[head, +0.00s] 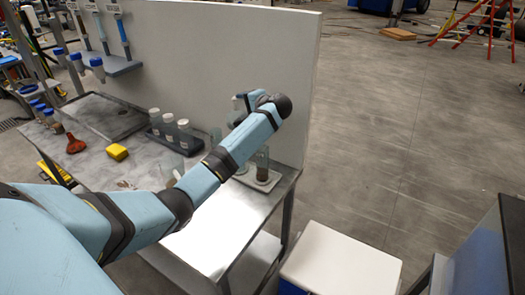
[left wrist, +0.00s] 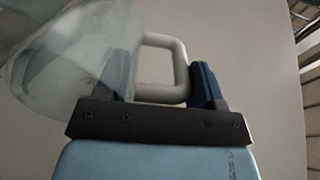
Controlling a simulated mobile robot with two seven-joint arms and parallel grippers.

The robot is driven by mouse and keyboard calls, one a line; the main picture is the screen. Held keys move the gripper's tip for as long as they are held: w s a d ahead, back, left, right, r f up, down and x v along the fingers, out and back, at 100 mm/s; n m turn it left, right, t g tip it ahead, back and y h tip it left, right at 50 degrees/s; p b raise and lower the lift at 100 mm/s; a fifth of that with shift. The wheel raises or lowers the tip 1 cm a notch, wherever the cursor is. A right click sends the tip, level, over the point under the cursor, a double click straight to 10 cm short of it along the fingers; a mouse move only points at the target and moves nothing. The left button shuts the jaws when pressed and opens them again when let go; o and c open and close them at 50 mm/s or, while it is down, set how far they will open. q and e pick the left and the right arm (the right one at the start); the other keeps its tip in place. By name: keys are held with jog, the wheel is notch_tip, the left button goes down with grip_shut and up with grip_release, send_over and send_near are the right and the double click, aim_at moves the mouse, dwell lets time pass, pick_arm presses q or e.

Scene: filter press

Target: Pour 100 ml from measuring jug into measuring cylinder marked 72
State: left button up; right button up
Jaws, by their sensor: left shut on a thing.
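The measuring jug (left wrist: 78,58) is a clear, see-through vessel at the upper left of the left wrist view, with a pale loop handle (left wrist: 180,65). My left gripper (left wrist: 157,78) has its dark blue fingers on either side of this handle and is shut on it. The jug's contents and level cannot be made out. In the head view my left arm reaches over the bench and largely hides the gripper. A clear upright vessel (head: 262,160) with brownish contents, possibly a measuring cylinder, stands below the arm; no mark 72 is readable. My right gripper is not in view.
The vessel stands on a pale tray (head: 270,181) near the bench's right end. White-capped bottles (head: 169,130) stand in a dark rack by the upright panel (head: 225,50). A yellow block (head: 117,152) lies further left. A white-topped box (head: 340,262) stands beside the bench.

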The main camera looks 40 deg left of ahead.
pick_arm(q)
jog(key=shift+f, duration=0.15)
jog(key=shift+d, duration=0.15)
jog(key=shift+d, duration=0.15)
jog(key=shift+s+d+f+y+b, duration=0.2)
jog(key=shift+d+y+b, duration=0.25)
jog(key=shift+d+y, duration=0.35)
dwell(1.0)
jog(key=shift+d+f+y+b, duration=0.4)
jog(key=shift+y+b, duration=0.15)
jog(key=shift+y, duration=0.25)
dwell(0.7)
